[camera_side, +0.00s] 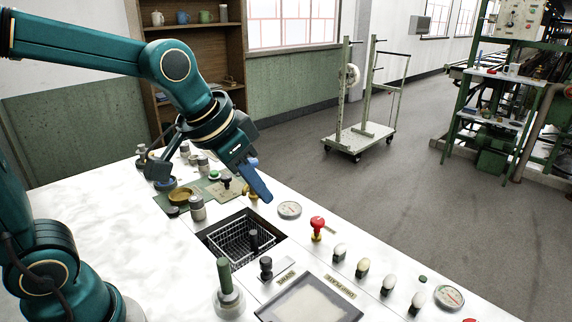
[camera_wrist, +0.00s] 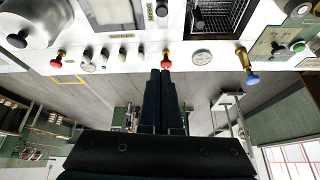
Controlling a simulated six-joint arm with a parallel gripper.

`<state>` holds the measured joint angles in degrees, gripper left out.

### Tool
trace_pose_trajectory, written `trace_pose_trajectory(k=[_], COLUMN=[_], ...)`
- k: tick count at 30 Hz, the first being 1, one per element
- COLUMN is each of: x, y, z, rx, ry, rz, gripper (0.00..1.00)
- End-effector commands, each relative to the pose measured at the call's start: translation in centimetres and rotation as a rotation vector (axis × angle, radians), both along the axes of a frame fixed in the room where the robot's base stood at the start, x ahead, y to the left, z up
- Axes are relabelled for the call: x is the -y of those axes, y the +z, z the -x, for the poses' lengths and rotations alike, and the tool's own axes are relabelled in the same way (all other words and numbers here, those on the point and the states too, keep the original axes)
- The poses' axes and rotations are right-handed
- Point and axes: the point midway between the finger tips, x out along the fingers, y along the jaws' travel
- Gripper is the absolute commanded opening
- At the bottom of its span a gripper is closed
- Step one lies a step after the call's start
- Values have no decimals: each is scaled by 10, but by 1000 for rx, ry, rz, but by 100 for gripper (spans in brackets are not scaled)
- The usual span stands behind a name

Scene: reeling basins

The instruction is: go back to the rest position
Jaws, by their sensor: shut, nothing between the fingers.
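My gripper (camera_side: 262,188) hangs above the white bench top in the side view, over the area behind the basin with the wire basket. Its blue fingers point down and to the right. In the wrist view my gripper (camera_wrist: 160,73) shows as two dark fingers lying together, with nothing between them. Their tips overlap the red-knobbed valve (camera_wrist: 165,61) in that picture; I cannot tell the depth between them. The same red-knobbed valve (camera_side: 317,225) stands apart from the fingers in the side view.
A sunken basin with a wire basket (camera_side: 232,243) is below the gripper. A trolley (camera_side: 360,140) stands on the open floor beyond.

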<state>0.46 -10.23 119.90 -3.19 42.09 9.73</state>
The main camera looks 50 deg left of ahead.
Motion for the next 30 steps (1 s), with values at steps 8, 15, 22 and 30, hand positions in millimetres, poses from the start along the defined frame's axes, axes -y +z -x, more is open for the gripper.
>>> trace_pose_trajectory(k=[8,15,22,30], x=[-6,-9,-10,-10], y=[13,-8,-17,-17], z=[69,109,117,117], rx=[75,38,-6,-5], ry=[60,114,140,139], rz=[10,21,28,28], gripper=[0,0,0,0])
